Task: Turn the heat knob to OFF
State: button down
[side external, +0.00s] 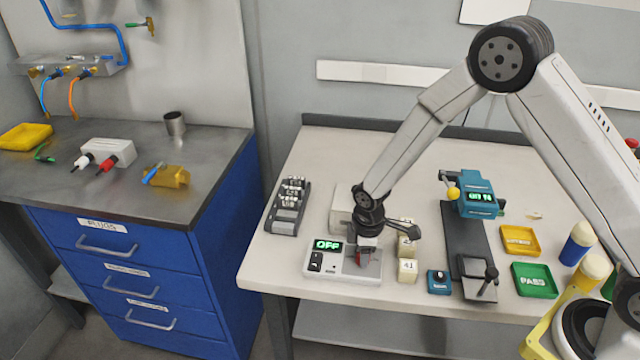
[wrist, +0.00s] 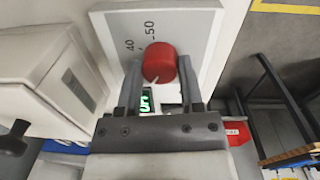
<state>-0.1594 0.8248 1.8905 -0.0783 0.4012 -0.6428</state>
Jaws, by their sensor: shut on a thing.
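A white control unit (side external: 345,279) sits near the front edge of the right-hand table. A short white line shows on the knob's lower edge in the wrist view. My gripper (wrist: 160,74) is shut on the knob, with one finger on each side. In the side view my gripper (side external: 368,249) comes down over the knob and partly hides it. The rest of the dial scale is hidden.
A white box (side external: 340,213) stands close behind the unit. Cream blocks (side external: 407,270) and a small blue box (side external: 438,281) stand to its right. A black rack (side external: 287,207) lies to the left. Bare tabletop lies behind.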

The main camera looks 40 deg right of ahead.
jog(key=shift+n, duration=1.3)
jog(key=shift+c, duration=1.2)
grip_release()
jog(key=shift+r, duration=0.2)
jog(key=shift+s+r, duration=0.1)
jog(key=shift+r, duration=3.65)
jog(key=shift+s+r, duration=0.1)
jog(key=s+d+r+m+t, duration=0.1)
jog(key=s+d+r+m, duration=0.2)
jog(key=s+m, duration=0.3)
jog(key=s+d+r+m+t, duration=0.1)
jog(key=s+d+r+m, duration=0.2)
jog(key=s+m, duration=0.3)
jog(key=shift+s+r+m, duration=0.3)
jog(key=shift+s+r, duration=0.45)
jog(key=shift+r, duration=0.05)
